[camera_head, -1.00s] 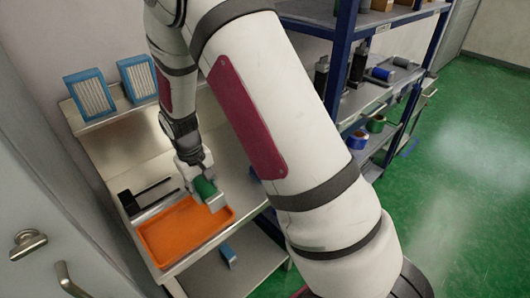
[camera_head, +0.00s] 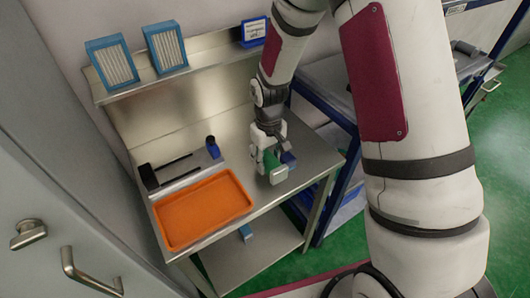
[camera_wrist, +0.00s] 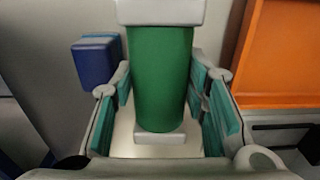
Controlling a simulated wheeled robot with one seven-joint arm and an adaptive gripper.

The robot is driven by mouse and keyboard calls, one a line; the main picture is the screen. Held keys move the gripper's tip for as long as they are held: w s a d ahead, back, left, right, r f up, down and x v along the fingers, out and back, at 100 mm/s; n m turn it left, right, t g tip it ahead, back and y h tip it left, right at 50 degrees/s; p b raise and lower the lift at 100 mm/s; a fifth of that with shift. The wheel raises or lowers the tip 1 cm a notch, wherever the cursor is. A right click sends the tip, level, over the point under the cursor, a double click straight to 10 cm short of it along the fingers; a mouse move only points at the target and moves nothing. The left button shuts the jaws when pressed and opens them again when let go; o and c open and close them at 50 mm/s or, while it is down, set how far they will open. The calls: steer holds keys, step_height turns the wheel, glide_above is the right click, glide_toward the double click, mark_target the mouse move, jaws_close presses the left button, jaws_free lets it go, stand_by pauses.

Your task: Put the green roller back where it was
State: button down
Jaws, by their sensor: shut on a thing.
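The green roller (camera_head: 272,164) has pale end blocks. My gripper (camera_head: 268,160) is shut on it and holds it over the bare right part of the steel table (camera_head: 312,160), to the right of the orange tray. In the wrist view the green roller (camera_wrist: 160,85) stands between the teal finger pads of my gripper (camera_wrist: 165,115). A blue block-like thing (camera_wrist: 97,60) is just left of the fingers there. The gap between roller and table cannot be judged. The gripper hides part of the roller.
The orange tray (camera_head: 166,236) lies on the table's left front. Behind it are a dark tool (camera_head: 148,177) and a small blue-and-black bottle-like thing (camera_head: 213,148). Blue-framed filters (camera_head: 112,61) stand on the upper shelf. A blue-framed rack (camera_head: 340,115) stands to the right.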

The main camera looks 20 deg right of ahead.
steer(key=w, duration=0.5)
steer(key=shift+w+f, duration=0.25)
steer(key=shift+w+f+p, duration=0.2)
steer(key=shift+f+p, duration=0.3)
steer(key=shift+f, duration=1.3)
steer(key=shift+f, duration=0.15)
steer(key=c, duration=0.9)
jaws_free()
steer(key=shift+c, duration=0.2)
